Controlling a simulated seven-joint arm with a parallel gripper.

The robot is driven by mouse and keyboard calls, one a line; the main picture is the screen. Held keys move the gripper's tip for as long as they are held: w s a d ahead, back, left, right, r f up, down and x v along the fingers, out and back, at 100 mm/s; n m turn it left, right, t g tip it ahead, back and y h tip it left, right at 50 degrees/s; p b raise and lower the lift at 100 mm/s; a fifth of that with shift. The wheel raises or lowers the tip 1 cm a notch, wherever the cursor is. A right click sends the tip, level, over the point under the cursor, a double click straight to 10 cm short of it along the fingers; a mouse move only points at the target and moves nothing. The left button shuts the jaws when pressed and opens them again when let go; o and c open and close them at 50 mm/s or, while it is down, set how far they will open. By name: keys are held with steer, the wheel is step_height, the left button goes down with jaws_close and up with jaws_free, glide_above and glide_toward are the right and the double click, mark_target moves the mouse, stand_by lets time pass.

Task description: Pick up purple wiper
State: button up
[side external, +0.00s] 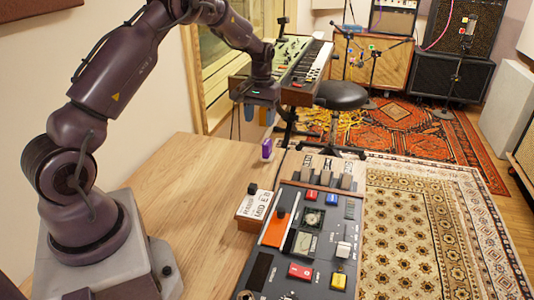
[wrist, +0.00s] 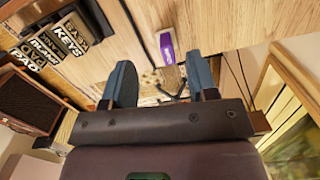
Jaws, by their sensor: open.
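The purple wiper (side external: 266,149) is a small purple block standing near the far edge of the wooden table (side external: 185,170). In the wrist view the purple wiper (wrist: 167,47) shows a purple face with pale lettering and a whitish end. My gripper (side external: 259,115) is open and empty, above the wiper with a clear gap. In the wrist view the wiper shows beyond the fingertips of my gripper (wrist: 161,75), nearer the right finger. Nothing hides the wiper.
A control panel with colored buttons (side external: 308,225) and a labelled box (side external: 254,205) stand at the table's right side. Several labelled blocks (side external: 328,168) line the panel's far end. A keyboard (side external: 306,62) and a black stool (side external: 341,95) are beyond the table. The table's middle is clear.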

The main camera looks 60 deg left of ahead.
mark_target(267, 142)
steer(key=shift+n, duration=0.4)
steer(key=w+a+f, duration=0.2)
steer(key=a+f, duration=0.1)
steer(key=shift+w+a+f, duration=0.2)
steer(key=shift+w, duration=0.2)
steer(key=shift+w+a+r+t, duration=0.2)
steer(key=shift+w+r, duration=0.1)
steer(key=shift+w, duration=0.2)
steer(key=shift+w+a+r+t, duration=0.1)
steer(key=shift+w+r+t, duration=0.15)
steer(key=shift+w, duration=0.25)
step_height(267, 142, down, 7)
steer(key=shift+r, duration=0.1)
steer(key=f, duration=0.5)
steer(key=shift+s+f, duration=0.1)
steer(key=shift+s, duration=0.1)
jaws_close()
